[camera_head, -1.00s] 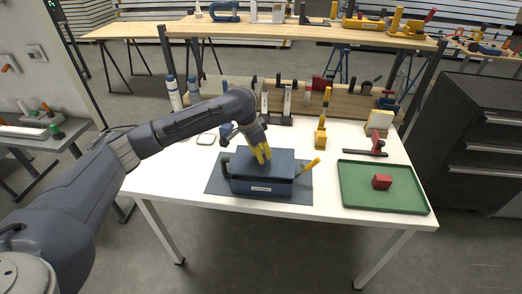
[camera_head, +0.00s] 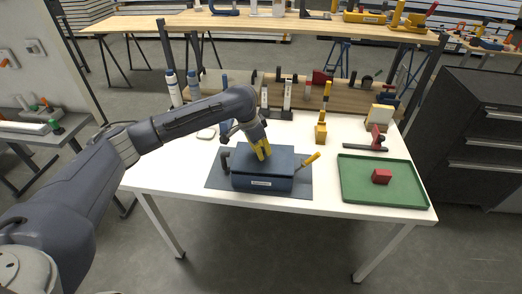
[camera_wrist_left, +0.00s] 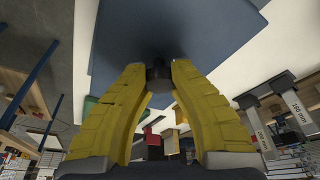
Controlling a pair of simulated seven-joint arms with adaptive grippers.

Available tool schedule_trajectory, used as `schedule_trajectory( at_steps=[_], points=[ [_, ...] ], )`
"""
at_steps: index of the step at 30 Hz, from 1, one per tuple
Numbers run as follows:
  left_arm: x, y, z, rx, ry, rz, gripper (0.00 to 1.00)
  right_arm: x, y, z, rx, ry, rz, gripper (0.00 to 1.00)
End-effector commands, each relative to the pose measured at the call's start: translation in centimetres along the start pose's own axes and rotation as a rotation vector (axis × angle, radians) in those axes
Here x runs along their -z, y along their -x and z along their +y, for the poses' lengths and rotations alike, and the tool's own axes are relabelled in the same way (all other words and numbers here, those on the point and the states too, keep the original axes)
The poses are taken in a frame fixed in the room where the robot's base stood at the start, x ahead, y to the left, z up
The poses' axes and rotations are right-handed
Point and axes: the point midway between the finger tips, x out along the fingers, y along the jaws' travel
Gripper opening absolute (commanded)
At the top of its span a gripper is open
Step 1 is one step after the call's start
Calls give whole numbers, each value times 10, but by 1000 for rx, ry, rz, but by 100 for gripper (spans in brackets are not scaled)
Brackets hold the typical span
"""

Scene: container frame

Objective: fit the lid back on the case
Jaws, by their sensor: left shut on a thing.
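The blue case (camera_head: 262,184) stands on a dark grey mat (camera_head: 214,179) near the front middle of the white table. Its flat blue lid (camera_head: 284,158) lies over the top; from here I cannot tell whether it is fully seated. My left gripper (camera_head: 263,152) comes down from above onto the lid, its yellow fingers shut on the dark knob. The left wrist view shows the knob (camera_wrist_left: 159,76) between the fingertips, with the blue lid (camera_wrist_left: 165,30) filling the area beyond. The fingers partly hide the knob in the head view. My right gripper is not in view.
A yellow-handled piece (camera_head: 308,160) sticks out at the case's right end. A green tray (camera_head: 360,194) with a red block (camera_head: 381,176) lies to the right. A yellow block tool (camera_head: 320,133) and a red-and-black tool (camera_head: 375,140) stand behind. Bare table lies left of the mat.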

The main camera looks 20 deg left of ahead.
Motion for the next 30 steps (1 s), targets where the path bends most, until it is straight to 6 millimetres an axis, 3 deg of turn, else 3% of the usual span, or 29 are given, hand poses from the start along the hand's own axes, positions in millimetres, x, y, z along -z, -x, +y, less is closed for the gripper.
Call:
schedule_trajectory(
  at_steps=[30],
  points=[
    [-4, -13, 0, 0, 1, 0, 0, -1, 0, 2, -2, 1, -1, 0]
  ],
)
